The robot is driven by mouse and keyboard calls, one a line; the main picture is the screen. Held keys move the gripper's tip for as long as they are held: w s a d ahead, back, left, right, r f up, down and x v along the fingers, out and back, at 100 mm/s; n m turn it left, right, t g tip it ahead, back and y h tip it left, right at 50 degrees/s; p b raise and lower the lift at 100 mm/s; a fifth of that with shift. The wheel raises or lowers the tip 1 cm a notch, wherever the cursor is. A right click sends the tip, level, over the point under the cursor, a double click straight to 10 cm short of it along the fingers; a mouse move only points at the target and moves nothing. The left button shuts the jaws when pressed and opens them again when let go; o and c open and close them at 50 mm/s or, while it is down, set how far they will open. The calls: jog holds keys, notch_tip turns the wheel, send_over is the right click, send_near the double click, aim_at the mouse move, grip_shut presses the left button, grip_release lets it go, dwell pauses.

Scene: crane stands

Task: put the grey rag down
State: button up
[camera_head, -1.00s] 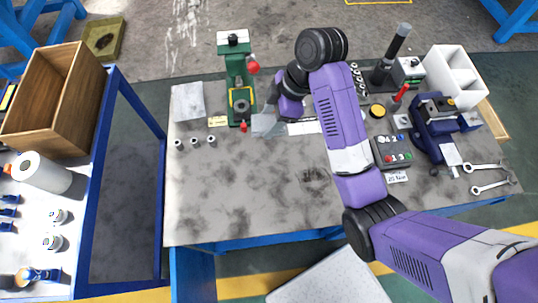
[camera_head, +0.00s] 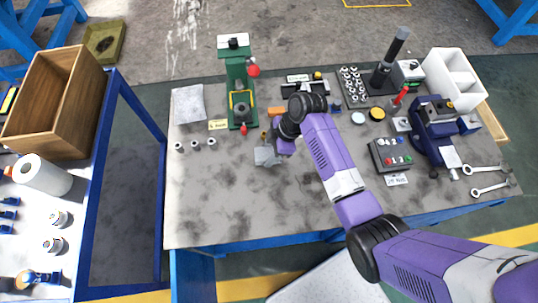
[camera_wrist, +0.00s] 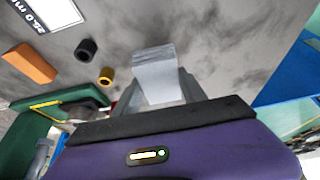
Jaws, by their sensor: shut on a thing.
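The grey rag (camera_head: 266,156) hangs from my gripper (camera_head: 276,145) over the grey worktable (camera_head: 250,205), in front and to the right of the green press. In the wrist view the rag (camera_wrist: 155,72) is a folded light-grey cloth between the fingers of my gripper (camera_wrist: 160,92), which is shut on it. I cannot tell whether its lower edge touches the table.
Several small metal parts (camera_head: 196,144) lie at left. A control box (camera_head: 391,154) and a blue vise (camera_head: 432,125) stand at right. The front table is clear.

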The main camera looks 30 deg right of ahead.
jog(key=shift+f, duration=1.45)
jog(key=shift+f, duration=0.15)
jog(key=o, duration=1.2)
jog(key=v, duration=1.2)
